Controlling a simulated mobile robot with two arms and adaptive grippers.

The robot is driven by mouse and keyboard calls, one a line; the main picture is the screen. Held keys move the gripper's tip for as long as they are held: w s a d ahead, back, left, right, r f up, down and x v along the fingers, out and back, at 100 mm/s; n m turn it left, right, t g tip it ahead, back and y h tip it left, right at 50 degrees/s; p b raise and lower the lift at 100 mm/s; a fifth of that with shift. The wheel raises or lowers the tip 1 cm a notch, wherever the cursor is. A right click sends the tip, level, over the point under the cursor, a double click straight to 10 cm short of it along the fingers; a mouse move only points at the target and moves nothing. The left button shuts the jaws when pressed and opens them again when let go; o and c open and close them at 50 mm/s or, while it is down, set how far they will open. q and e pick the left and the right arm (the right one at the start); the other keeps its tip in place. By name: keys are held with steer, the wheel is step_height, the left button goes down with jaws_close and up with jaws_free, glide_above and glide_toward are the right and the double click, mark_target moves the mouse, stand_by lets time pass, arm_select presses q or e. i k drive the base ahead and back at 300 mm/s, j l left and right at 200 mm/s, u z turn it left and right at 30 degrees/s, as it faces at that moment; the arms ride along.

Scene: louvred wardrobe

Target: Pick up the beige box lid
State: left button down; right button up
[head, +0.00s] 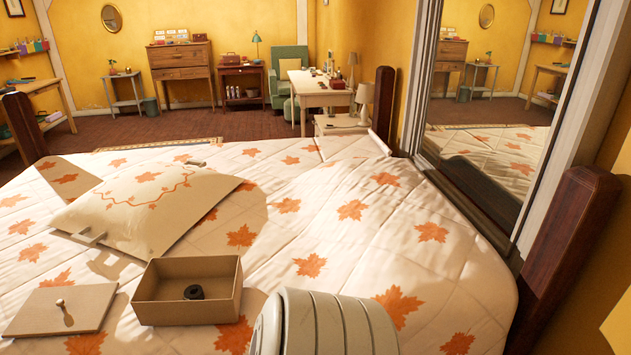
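The beige box lid (60,309) lies flat on the bed at the lower left of the head view. It is a thin, roughly square panel with a small metallic knob (61,305) standing near its middle. To its right, apart from it, stands the open beige box (188,307), with a small black ring (194,292) inside. Neither of my grippers shows in the head view, so I cannot see their fingers or whether they hold anything.
The bed's quilt (290,230) has orange leaves. A cream cushion (145,205) lies behind the box and lid. Dark wooden bedposts (570,255) and a mirror (490,130) border the right. A desk (318,88) and cabinets stand at the back.

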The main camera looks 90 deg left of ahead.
mark_target(77, 309)
steer(key=u, duration=3.65)
